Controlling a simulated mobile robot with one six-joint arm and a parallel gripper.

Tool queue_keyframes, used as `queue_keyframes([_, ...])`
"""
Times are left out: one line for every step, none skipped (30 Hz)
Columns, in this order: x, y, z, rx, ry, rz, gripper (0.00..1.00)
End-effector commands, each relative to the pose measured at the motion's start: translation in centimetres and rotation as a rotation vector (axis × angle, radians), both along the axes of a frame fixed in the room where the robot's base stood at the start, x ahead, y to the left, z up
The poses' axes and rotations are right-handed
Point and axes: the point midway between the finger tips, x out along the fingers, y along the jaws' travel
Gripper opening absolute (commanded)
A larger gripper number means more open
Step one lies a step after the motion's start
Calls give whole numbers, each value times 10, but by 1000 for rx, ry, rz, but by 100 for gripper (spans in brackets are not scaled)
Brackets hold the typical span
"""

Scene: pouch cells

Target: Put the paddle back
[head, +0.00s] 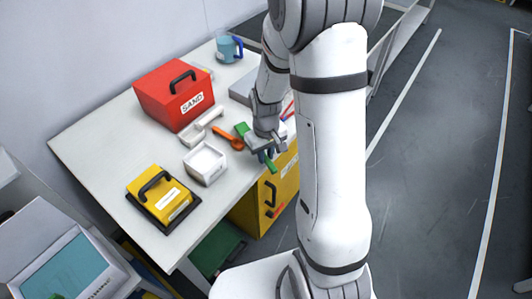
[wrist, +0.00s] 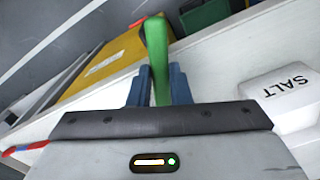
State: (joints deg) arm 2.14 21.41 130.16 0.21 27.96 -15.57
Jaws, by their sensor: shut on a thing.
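My gripper (head: 267,155) is over the right front edge of the white table (head: 95,150). It is shut on a green tool (head: 271,165), which looks like the paddle. In the head view one green end shows left of the gripper and another hangs below it. In the wrist view the green tool (wrist: 157,50) stands up between the blue fingers of my gripper (wrist: 158,80); its lower part is hidden. An orange spoon-like tool (head: 230,139) lies on the table left of the gripper, near a white holder (head: 203,124).
A white open box (head: 206,164) stands left of the gripper; a SALT label shows on a white box (wrist: 285,95) in the wrist view. A red SAND case (head: 165,90), a yellow case (head: 150,188) and a blue mug (head: 229,47) stand on the table. A yellow cabinet (head: 285,180) is below.

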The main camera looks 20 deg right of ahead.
Motion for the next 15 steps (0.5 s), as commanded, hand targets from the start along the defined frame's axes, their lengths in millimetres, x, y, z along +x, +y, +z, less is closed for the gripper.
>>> queue_keyframes([0, 0, -3, 0, 0, 0, 0])
queue_keyframes([0, 0, -4, 0, 0, 0, 0])
queue_keyframes([0, 0, -5, 0, 0, 1, 0])
queue_keyframes([0, 0, -6, 0, 0, 1, 0])
queue_keyframes([0, 0, -6, 0, 0, 1, 0])
queue_keyframes([0, 0, -5, 0, 0, 1, 0])
queue_keyframes([0, 0, -5, 0, 0, 1, 0])
queue_keyframes([0, 0, -5, 0, 0, 1, 19])
queue_keyframes([0, 0, -5, 0, 0, 1, 22])
queue_keyframes([0, 0, -5, 0, 0, 1, 25])
queue_keyframes([0, 0, -5, 0, 0, 1, 27])
queue_keyframes([0, 0, -5, 0, 0, 1, 30])
queue_keyframes([0, 1, -5, 0, 0, 1, 33])
queue_keyframes([0, 1, -5, 0, 0, 1, 35])
queue_keyframes([0, 1, -5, 0, 0, 1, 39])
